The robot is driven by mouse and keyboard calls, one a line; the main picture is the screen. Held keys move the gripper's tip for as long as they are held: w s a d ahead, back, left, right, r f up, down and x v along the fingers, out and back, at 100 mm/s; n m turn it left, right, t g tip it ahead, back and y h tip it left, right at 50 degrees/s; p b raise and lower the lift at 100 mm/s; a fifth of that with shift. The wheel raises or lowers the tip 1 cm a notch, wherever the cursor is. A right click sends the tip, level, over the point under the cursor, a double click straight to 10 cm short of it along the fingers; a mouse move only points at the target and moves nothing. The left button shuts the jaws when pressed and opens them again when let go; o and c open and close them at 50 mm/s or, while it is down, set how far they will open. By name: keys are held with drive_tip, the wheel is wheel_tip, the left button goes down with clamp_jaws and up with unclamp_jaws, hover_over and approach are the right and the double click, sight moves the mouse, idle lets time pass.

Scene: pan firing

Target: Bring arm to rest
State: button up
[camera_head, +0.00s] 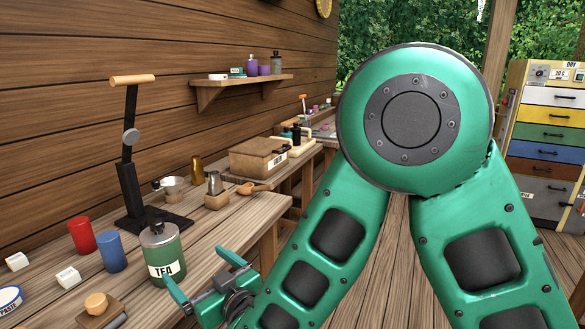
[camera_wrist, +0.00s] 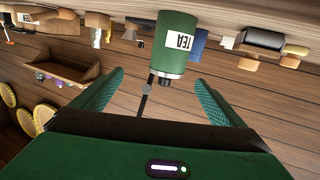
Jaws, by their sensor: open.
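My gripper (camera_head: 205,274) is at the front edge of the wooden workbench (camera_head: 225,232), low in the head view. Its two teal fingers are spread apart with nothing between them; they also show open in the wrist view (camera_wrist: 160,82). A green canister labelled TEA (camera_head: 162,258) stands upright on the bench just beyond the fingertips. In the wrist view the canister (camera_wrist: 175,42) appears upside down, ahead of the gap between the fingers. My bent green arm fills the right middle of the head view and hides part of the room.
A red cup (camera_head: 81,235) and a blue cup (camera_head: 111,251) stand left of the canister. A black lever press (camera_head: 130,185) rises behind it. A wooden box (camera_head: 258,157) sits farther along the bench. A drawer cabinet (camera_head: 548,140) stands at the right. Floor shows right of the bench.

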drive_tip(key=w+d+m+t+h, duration=0.2)
drive_tip(key=w+d+m+h, duration=0.15)
drive_tip(key=w+d, duration=0.55)
drive_tip(key=w+d+m+g+h, duration=0.25)
drive_tip(key=d+m+h, duration=0.6)
drive_tip(key=d, duration=2.45)
drive_tip(key=s+d+m+g+h, duration=0.1)
drive_tip(key=s+d+g+h, duration=0.4)
drive_tip(key=s+d, duration=1)
drive_tip(key=s+d+m+g+y, duration=0.1)
drive_tip(key=s+d+g+y, duration=0.1)
drive_tip(key=s, duration=0.8)
drive_tip(key=s+d+m+g+y, duration=0.1)
drive_tip(key=s+d+g+y, duration=0.1)
drive_tip(key=s, duration=0.8)
drive_tip(key=shift+m+g+y, duration=0.4)
drive_tip(key=shift+g+y, duration=0.1)
drive_tip(key=shift+g, duration=0.75)
